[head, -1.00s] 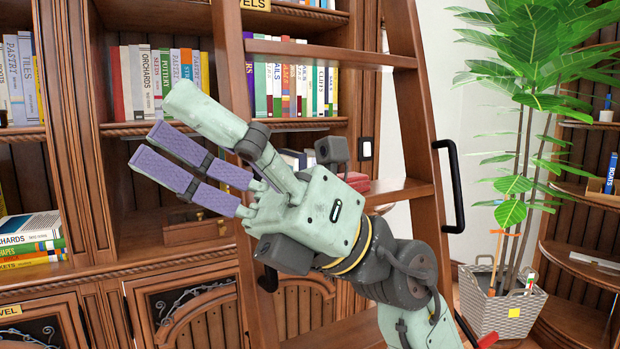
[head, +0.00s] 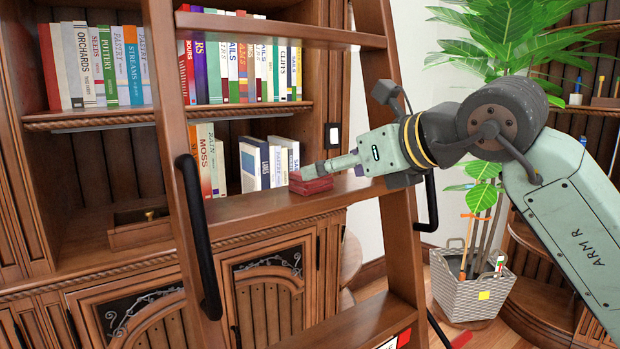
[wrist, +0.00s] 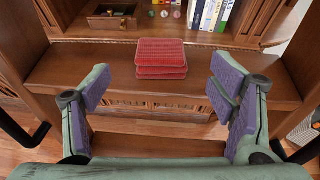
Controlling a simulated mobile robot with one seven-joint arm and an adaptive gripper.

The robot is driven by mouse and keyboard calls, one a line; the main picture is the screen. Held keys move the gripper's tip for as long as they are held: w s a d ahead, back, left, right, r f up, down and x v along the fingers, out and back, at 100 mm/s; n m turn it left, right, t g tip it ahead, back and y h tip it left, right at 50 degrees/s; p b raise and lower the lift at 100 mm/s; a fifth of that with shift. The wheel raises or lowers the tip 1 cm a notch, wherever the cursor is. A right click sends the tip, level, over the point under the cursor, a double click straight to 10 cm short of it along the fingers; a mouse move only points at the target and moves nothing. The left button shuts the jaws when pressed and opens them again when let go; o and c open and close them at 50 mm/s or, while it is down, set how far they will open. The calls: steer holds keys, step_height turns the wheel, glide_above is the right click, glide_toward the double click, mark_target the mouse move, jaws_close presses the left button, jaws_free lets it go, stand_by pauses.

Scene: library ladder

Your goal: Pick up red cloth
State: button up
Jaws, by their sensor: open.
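The red cloth (wrist: 161,58) is a folded, layered square lying on a wooden ladder step (wrist: 85,66) in the wrist view. In the head view the red cloth (head: 311,184) sits on the same step, partly hidden behind a finger of my gripper. My gripper (wrist: 168,95) is open and empty, with purple-padded fingers spread on either side of the cloth's line. In the wrist view the cloth lies ahead of and between the fingertips, with no visible contact. In the head view my gripper (head: 335,167) comes in from the right, close to the cloth.
The ladder's side rails (head: 181,150) and black handles (head: 200,235) flank the step. Bookshelves (head: 90,120) with several books stand behind. An open wooden box (head: 139,229) is on the shelf at left. A potted plant (head: 473,284) stands at right.

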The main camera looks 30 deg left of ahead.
mark_target(311, 180)
steer(key=p+x, duration=0.1)
steer(key=x, duration=0.4)
steer(key=shift+w+a+f, duration=0.2)
steer(key=shift+c, duration=0.4)
steer(key=c, duration=1.2)
